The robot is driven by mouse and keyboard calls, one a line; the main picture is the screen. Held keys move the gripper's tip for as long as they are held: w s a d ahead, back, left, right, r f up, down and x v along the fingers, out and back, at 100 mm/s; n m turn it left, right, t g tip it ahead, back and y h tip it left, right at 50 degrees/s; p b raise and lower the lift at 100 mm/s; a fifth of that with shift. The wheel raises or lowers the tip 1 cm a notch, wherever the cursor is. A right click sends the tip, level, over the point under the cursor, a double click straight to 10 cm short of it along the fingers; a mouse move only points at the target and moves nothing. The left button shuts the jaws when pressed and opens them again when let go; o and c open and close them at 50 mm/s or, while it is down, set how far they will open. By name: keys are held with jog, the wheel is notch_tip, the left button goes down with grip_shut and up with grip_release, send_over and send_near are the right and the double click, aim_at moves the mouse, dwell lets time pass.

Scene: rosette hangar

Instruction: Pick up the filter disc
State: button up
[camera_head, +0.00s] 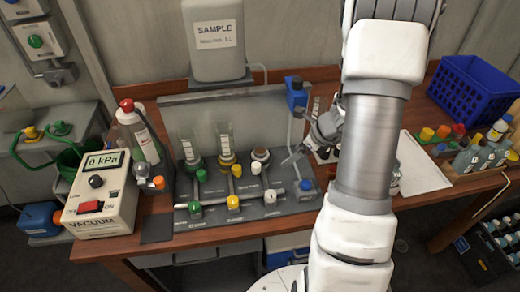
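I cannot pick out the filter disc for certain in the head view; it may be hidden behind my arm or too small to tell. My gripper (296,157) is partly covered by my own arm, at the right end of the grey filtration rack (254,205). One pointed finger reaches left, close to a round brown-topped holder (261,156). I cannot tell whether the gripper is open or shut, or whether anything is in it. Two clear graduated funnels (226,141) stand on the rack, left of the brown-topped holder.
A vacuum pump box (104,198) reading 0 kPa and a white bottle (139,136) stand left. A SAMPLE tank (215,58) rises behind. Right are a white tray (424,164), small bottles (467,160) and a blue crate (470,92). Green, yellow and white valve knobs line the rack's front.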

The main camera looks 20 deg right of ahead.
jog(key=p, duration=0.1)
send_near(261, 151)
notch_tip(261, 151, down, 3)
jog(key=shift+w+a+f, duration=0.35)
jog(key=shift+w+f, duration=0.2)
jog(key=shift+f, duration=0.1)
jog(key=shift+w+a+f, duration=0.35)
jog(key=shift+w+f, duration=0.2)
jog(key=shift+f, duration=0.15)
jog(key=shift+w+a+f, duration=0.35)
jog(key=shift+w+f, duration=0.25)
jog(key=shift+f, duration=0.05)
jog(key=c, duration=1.4)
jog(key=shift+r, duration=0.15)
